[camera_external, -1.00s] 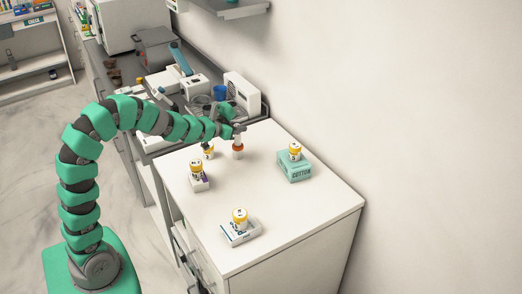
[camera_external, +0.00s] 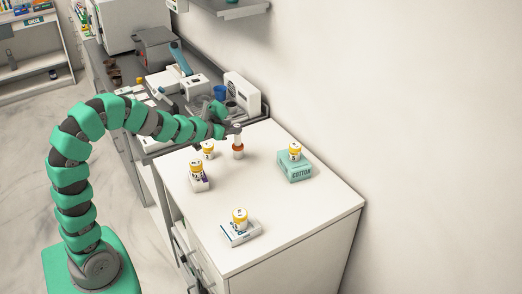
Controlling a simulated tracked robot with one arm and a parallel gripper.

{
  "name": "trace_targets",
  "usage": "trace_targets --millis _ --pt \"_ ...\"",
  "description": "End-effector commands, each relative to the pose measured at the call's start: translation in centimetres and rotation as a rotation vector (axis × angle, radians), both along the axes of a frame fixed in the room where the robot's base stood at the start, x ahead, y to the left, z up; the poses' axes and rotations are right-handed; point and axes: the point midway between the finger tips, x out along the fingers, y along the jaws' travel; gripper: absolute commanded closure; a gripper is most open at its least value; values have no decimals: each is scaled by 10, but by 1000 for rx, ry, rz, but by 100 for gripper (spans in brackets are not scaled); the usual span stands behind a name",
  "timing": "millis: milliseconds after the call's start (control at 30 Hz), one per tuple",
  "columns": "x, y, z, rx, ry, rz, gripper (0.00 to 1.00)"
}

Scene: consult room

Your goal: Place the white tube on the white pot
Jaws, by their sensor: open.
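A small upright white tube (camera_external: 237,131) stands near the back of the white cabinet top. It is directly above an orange-brown and white pot (camera_external: 238,151) and appears to rest on it, though the contact is too small to see clearly. My gripper (camera_external: 231,130) is open just left of the tube's upper part. I cannot tell whether a finger still touches the tube. Several white pots with yellow lids also stand here: one on a teal cotton box (camera_external: 295,150), one on a white box in front (camera_external: 240,215), one on a box at left (camera_external: 196,168), and one behind it (camera_external: 208,150).
The white cabinet top (camera_external: 270,195) has free room in the middle and at right. A grey counter behind it holds a blue cup (camera_external: 220,92), a white device (camera_external: 242,91) and other equipment. The wall runs along the right.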

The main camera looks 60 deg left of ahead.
Motion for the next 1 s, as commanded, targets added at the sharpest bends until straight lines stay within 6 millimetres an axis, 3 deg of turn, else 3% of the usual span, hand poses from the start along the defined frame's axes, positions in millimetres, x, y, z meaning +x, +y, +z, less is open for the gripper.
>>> trace_targets --millis 500,1000 --pt "-61 -13 26 1 0 0 51" --pt "-76 -16 31 1 1 0 51"
